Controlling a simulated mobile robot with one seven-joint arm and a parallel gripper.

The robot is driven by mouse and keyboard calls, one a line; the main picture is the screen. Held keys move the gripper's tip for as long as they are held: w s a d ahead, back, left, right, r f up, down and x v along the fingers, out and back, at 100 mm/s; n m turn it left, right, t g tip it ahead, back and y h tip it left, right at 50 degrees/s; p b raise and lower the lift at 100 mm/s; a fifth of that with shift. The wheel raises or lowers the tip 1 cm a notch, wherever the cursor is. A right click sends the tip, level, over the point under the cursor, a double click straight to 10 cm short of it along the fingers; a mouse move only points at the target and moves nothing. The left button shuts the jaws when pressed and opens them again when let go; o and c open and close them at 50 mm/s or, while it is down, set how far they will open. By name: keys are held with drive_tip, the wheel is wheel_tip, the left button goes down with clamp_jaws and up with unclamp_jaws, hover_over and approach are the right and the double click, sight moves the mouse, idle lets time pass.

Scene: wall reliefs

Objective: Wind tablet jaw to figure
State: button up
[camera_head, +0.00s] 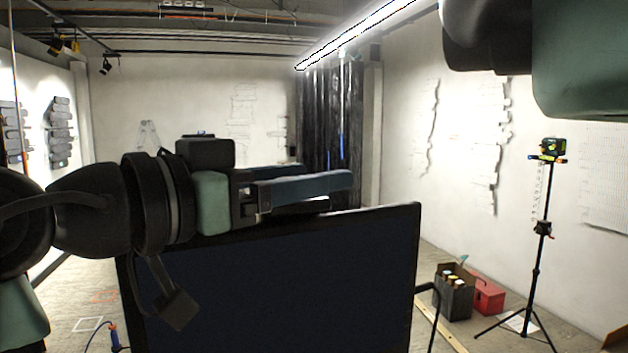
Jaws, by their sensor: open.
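My gripper (334,175) reaches in from the left, its fingers pointing right. The fingers are apart, and I see nothing held between them. It is above the top edge of a large dark flat panel with a black rim (290,285); I cannot tell whether it touches the panel. I cannot tell whether this panel is the tablet. No jaw, winding screw or figure can be made out in this view.
A black tripod (541,260) with a green device (552,150) stands at right. A dark crate of bottles (453,298) and a red box (487,295) are on the floor. Pale walls carry reliefs (60,132); a dark curtain (330,125) hangs at the back.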

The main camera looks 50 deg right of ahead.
drive_tip(key=a+b, duration=0.4)
drive_tip(key=a, duration=0.7)
drive_tip(key=shift+w+a, duration=0.25)
drive_tip(key=shift+w, duration=0.2)
